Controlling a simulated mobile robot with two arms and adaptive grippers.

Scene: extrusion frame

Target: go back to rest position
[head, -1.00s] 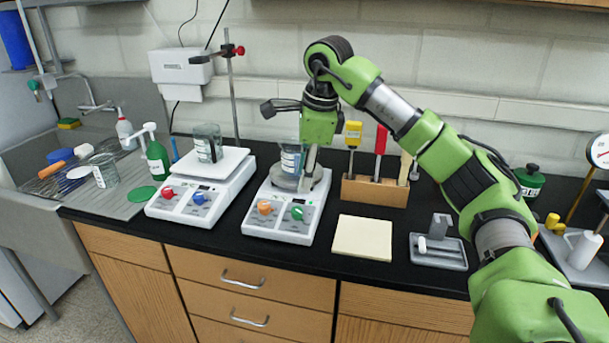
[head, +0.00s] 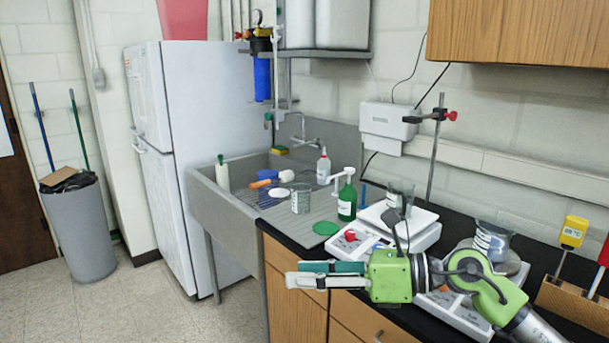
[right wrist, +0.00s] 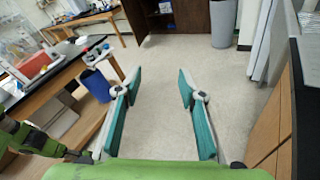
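My right gripper (head: 300,274) is in front of the bench edge in the head view, its fingers pointing left. It is open and empty; the right wrist view shows its two teal-padded fingers (right wrist: 159,86) spread apart with bare floor between them. A beaker with a white label (head: 491,240) stands on the right-hand hotplate, clear of the gripper. My right arm partly hides that hotplate. My left gripper does not show in either view; a green arm link of mine shows at the left edge of the right wrist view.
A glass beaker (head: 399,196) stands on the left white device (head: 416,220). A green bottle (head: 347,200) and a sink (head: 235,205) are left of it. A fridge (head: 190,150) and grey bin (head: 78,225) stand further left. The floor (right wrist: 158,120) before the gripper is clear.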

